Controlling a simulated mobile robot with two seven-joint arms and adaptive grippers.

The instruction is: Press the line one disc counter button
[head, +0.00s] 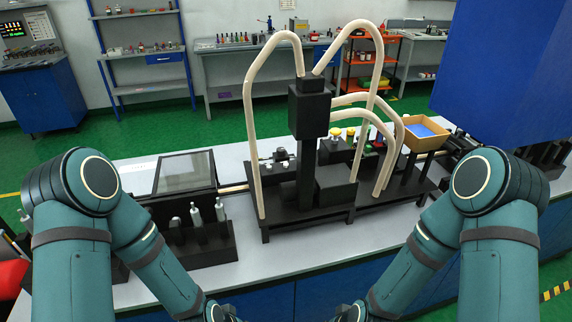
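A black machine with beige curved tubes (288,40) stands on the white workbench (245,160), in front of me. Behind its central column, small yellow-topped knobs or buttons (336,133) and a small red part (378,143) show on the machine. I cannot tell which of these, if any, is the line one disc counter button; labels are too small to read. My two teal arms reach down to the bottom edge from the left and right. Both grippers are below the picture, out of view.
A dark flat-topped box (186,172) and a black rack with metal cylinders (197,240) stand left of the machine. A tan bin with blue contents (425,136) is at right. A large blue panel (500,60) blocks the upper right. The bench's front strip is mostly clear.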

